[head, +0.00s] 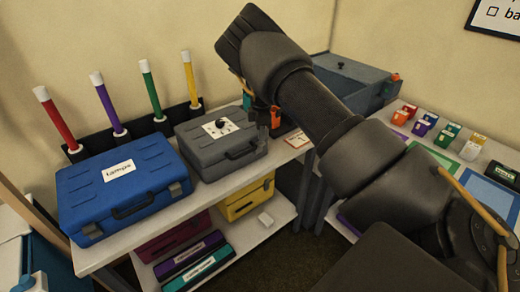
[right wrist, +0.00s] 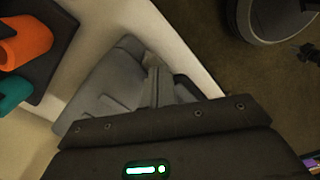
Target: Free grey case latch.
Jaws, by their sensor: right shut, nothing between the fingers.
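The grey case (head: 200,140) stands closed on the white table in the head view, with a white label on its lid and a dark handle on its front. It also shows in the right wrist view (right wrist: 112,72), partly hidden by my gripper. My right gripper (head: 262,118) is shut and empty, just by the case's right end in the head view; its fingers (right wrist: 153,88) lie over the case in the wrist view. I cannot tell whether they touch it. The latch near my gripper is not clearly visible. My left gripper is not in view.
A blue case (head: 125,185) stands left of the grey case. Several coloured tubes stand in a dark rack (head: 105,140) behind. Orange (right wrist: 28,38) and teal pieces are close by my right wrist. A shelf below holds a yellow case (head: 247,200). A blue-grey box (head: 350,82) stands at the back right.

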